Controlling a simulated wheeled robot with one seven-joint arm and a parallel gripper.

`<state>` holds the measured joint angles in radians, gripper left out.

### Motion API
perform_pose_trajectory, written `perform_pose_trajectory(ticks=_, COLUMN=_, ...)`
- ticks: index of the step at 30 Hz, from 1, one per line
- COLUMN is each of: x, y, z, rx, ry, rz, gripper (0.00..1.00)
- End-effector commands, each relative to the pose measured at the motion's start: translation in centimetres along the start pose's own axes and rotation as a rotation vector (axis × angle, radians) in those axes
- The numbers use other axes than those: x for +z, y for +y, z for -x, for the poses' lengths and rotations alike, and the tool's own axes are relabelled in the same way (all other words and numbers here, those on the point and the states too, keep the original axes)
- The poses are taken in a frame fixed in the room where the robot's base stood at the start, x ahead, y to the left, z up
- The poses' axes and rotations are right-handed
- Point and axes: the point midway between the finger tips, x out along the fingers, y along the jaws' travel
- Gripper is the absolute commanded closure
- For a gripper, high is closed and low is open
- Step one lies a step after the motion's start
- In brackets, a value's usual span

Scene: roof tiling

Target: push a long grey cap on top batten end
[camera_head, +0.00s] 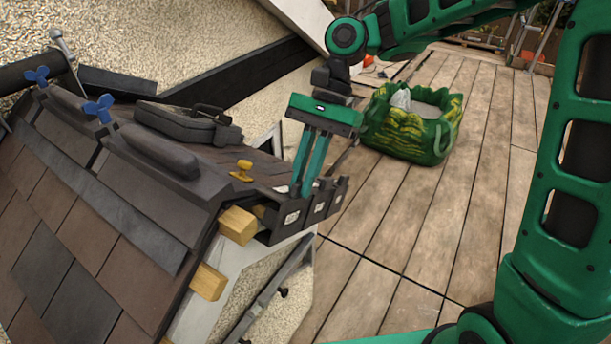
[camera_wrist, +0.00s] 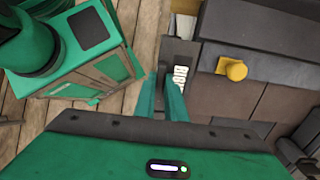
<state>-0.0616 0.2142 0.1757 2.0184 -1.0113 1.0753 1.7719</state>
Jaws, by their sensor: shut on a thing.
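My gripper (camera_head: 303,190) points down into a dark grey tray (camera_head: 318,208) with labelled compartments at the roof's edge. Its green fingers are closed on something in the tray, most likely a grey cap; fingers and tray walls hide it. In the wrist view the fingertips (camera_wrist: 165,85) are close together beside a white label of the tray. The top batten end (camera_head: 238,225) is a bare, pale wooden block sticking out left of the tray. A second bare batten end (camera_head: 208,282) sticks out lower down.
A yellow knob-like piece (camera_head: 241,171) sits on the roof near the tray. Dark ridge pieces (camera_head: 160,151), two blue wing clamps (camera_head: 99,109) and a dark grey case (camera_head: 190,122) are on the roof. A green bag (camera_head: 410,135) stands on the plank deck, otherwise mostly clear.

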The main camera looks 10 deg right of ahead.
Motion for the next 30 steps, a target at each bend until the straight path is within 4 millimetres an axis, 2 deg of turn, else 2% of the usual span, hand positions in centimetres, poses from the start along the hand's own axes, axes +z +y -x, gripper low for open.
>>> perform_pose_trajectory(ticks=29, x=0.02, y=-0.22, z=-0.01, rx=0.000, ry=0.000, rz=0.000, gripper=1.00)
perform_pose_trajectory(ticks=30, x=0.02, y=-0.22, z=-0.01, rx=0.000, ry=0.000, rz=0.000, gripper=0.85)
